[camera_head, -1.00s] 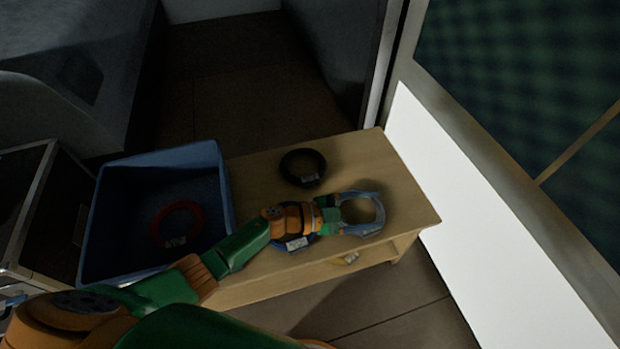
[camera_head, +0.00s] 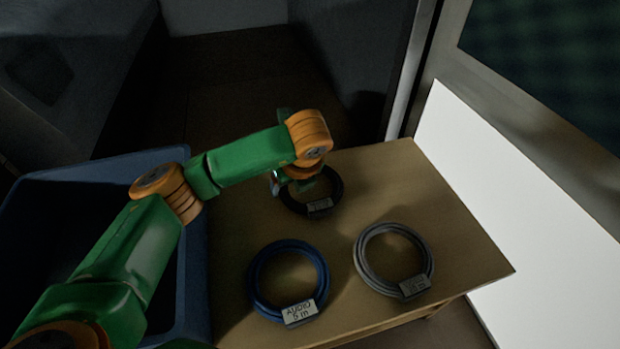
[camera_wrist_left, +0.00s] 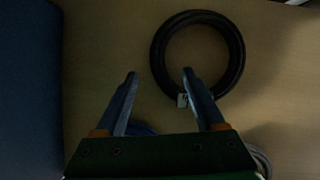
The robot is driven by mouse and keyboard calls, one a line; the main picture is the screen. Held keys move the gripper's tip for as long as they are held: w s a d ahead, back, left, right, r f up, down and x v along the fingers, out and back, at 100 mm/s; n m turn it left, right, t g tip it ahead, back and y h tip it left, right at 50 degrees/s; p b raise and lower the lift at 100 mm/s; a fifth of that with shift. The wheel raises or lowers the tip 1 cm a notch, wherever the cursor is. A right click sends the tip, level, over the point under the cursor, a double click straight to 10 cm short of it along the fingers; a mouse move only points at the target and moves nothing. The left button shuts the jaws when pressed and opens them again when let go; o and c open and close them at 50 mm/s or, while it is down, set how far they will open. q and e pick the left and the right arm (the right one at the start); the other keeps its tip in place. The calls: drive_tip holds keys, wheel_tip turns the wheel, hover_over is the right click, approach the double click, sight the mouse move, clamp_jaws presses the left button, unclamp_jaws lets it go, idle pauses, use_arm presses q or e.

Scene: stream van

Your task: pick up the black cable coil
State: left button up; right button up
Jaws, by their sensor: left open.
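The black cable coil (camera_head: 338,189) lies flat at the back of the wooden table, with a small pale tag on its near side. My left gripper (camera_head: 288,182) is over the coil's left side, and the arm hides part of the coil. In the left wrist view the gripper (camera_wrist_left: 160,76) is open and empty. One finger is left of the coil (camera_wrist_left: 238,52); the other overlaps its lower left rim, its tip over the ring's opening. I cannot tell the height of the fingers above the coil. My right gripper is not in view.
A blue cable coil (camera_head: 257,285) and a grey cable coil (camera_head: 429,262) lie nearer on the table (camera_head: 465,245). A blue bin (camera_head: 197,285) stands against the left side. A white panel (camera_head: 520,210) rises on the right.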

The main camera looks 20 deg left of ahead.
sight(287, 194)
use_arm(q)
drive_tip(key=x, duration=0.2)
drive_tip(key=b+x, duration=0.2)
drive_tip(key=x, duration=0.1)
drive_tip(key=shift+s+a+f, duration=0.1)
drive_tip(key=shift+s+f, duration=0.05)
drive_tip(key=shift+f, duration=0.35)
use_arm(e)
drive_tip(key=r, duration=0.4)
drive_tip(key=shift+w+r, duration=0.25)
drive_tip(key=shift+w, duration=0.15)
use_arm(q)
clamp_jaws()
